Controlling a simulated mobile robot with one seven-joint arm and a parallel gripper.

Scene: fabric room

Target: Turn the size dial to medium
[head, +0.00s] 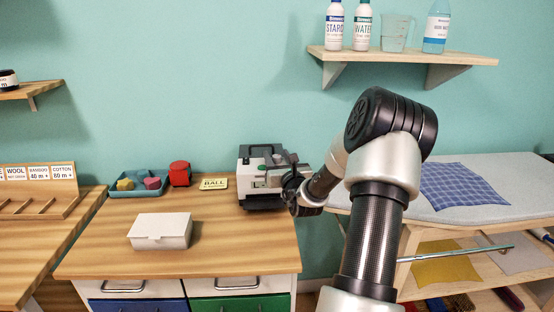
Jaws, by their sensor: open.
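A small grey and white machine with a dark handle on top (247,161) stands at the back right of the wooden cabinet top. The size dial cannot be made out; my gripper and wrist cover the machine's right side.
A yellow card reading BALL (213,184), a red object (180,174) and a blue tray (139,185) with coloured pieces lie left of the machine. A white box (161,231) stands in front. A wall shelf (403,57) holds bottles above. An ironing board (500,203) is at right.

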